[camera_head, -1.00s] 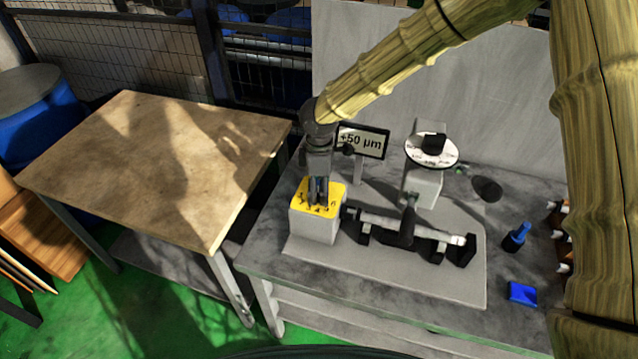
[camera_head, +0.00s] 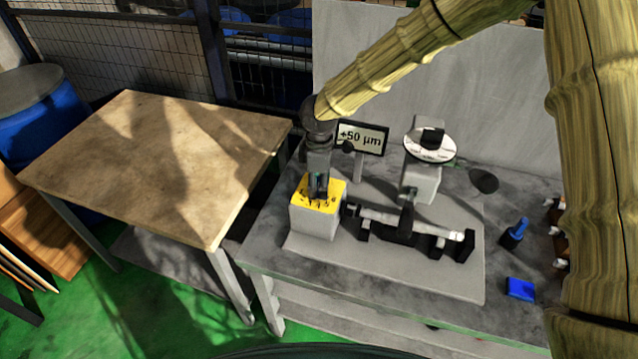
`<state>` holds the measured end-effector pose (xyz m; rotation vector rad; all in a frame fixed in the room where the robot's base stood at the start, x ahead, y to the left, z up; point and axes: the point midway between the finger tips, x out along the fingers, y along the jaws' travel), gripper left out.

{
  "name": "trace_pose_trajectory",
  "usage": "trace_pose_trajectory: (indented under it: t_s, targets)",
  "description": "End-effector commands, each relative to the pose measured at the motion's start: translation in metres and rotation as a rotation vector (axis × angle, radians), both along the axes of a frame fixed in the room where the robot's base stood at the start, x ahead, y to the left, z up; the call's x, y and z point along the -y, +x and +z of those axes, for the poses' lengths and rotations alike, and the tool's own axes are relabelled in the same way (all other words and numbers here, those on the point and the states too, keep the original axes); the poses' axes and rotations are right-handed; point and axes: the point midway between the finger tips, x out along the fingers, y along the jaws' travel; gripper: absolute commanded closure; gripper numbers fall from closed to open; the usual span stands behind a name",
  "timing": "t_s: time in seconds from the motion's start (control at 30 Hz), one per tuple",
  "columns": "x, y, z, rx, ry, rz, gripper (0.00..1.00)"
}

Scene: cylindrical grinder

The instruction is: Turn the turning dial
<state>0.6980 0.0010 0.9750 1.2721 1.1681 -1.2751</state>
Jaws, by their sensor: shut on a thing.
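A light grey box (camera_head: 313,222) with a yellow numbered dial face (camera_head: 329,192) on top stands at the left of the grinder. My gripper (camera_head: 318,190) points down over the middle of the yellow face and is shut on the dial's knob, which the fingers mostly hide. The knob's exact angle cannot be told. A second round white dial (camera_head: 418,150) with a black knob (camera_head: 432,135) sits on a grey post to the right, apart from my gripper.
A sign (camera_head: 362,138) reading "+50 µm" stands behind the box. A black holder with a shaft (camera_head: 400,222) lies right of the box. A blue bottle (camera_head: 516,232) and a blue block (camera_head: 520,289) are further right. A bare wooden table (camera_head: 150,165) stands left.

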Motion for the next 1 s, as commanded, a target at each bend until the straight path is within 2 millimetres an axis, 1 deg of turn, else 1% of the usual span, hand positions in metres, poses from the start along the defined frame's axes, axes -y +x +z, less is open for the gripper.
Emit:
trace_pose_trajectory:
  t_s: [0.03,0.6,0.8,1.0]
  targets:
    - [0.0002,0.0029,0.0023,0.007,-0.002,-0.017,0.81]
    - [0.0,0.0035,0.0035,0.008,-0.001,-0.378,0.81]
    - [0.0001,0.004,0.0044,0.009,0.001,-0.457,0.81]
    - [-0.0002,0.0038,0.0046,0.008,0.002,-0.488,0.81]
